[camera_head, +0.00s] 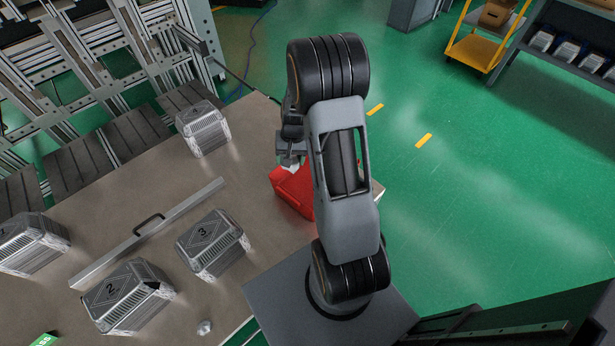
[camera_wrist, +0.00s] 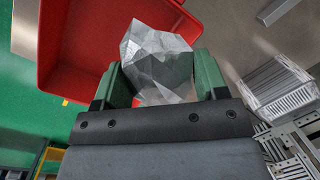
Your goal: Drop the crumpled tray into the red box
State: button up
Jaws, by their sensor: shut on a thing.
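In the wrist view, my gripper (camera_wrist: 162,76) is shut on a crumpled tray (camera_wrist: 158,52), a creased silvery foil piece between the two green fingers. The red box (camera_wrist: 82,66) is open and lies beyond the fingers at the upper left. The crumpled tray overlaps the box's right rim in that view; its height over the box cannot be told. In the head view, the red box (camera_head: 292,190) sits near the table's right side, partly hidden by my arm. My gripper (camera_head: 290,158) is at its far edge, mostly hidden.
Foil trays stand on the table (camera_head: 150,195): one marked 3 (camera_head: 213,246), one marked 2 with a damaged corner (camera_head: 130,297), one at the back (camera_head: 203,128), one at the left (camera_head: 32,245). A handled metal bar (camera_head: 150,232) crosses between them. A small crumpled lump (camera_head: 204,327) lies in front.

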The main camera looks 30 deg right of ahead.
jog(key=s+d+f+m+b, duration=0.1)
jog(key=d+m, duration=0.1)
jog(key=d, duration=0.1)
jog(key=d+f+m, duration=0.1)
jog(key=d+m, duration=0.1)
jog(key=d, duration=0.1)
jog(key=s+d+f+m+t+b, duration=0.1)
jog(key=d+m, duration=0.1)
jog(key=d, duration=0.1)
jog(key=shift+s+d+f+b, duration=0.2)
jog(key=shift+s+d+b, duration=0.15)
jog(key=shift+d, duration=0.05)
jog(key=f+b, duration=0.2)
jog(key=f, duration=0.1)
jog(key=f+b, duration=0.2)
jog(key=shift+s+d+f, duration=0.1)
jog(key=shift+d+f, duration=0.1)
jog(key=shift+f, duration=0.2)
jog(key=o, duration=1)
jog(key=shift+c, duration=0.2)
jog(key=shift+r, duration=0.1)
notch_tip(320, 180, up, 14)
jog(key=s+d+p, duration=0.1)
jog(key=d, duration=0.1)
jog(key=shift+f, duration=0.25)
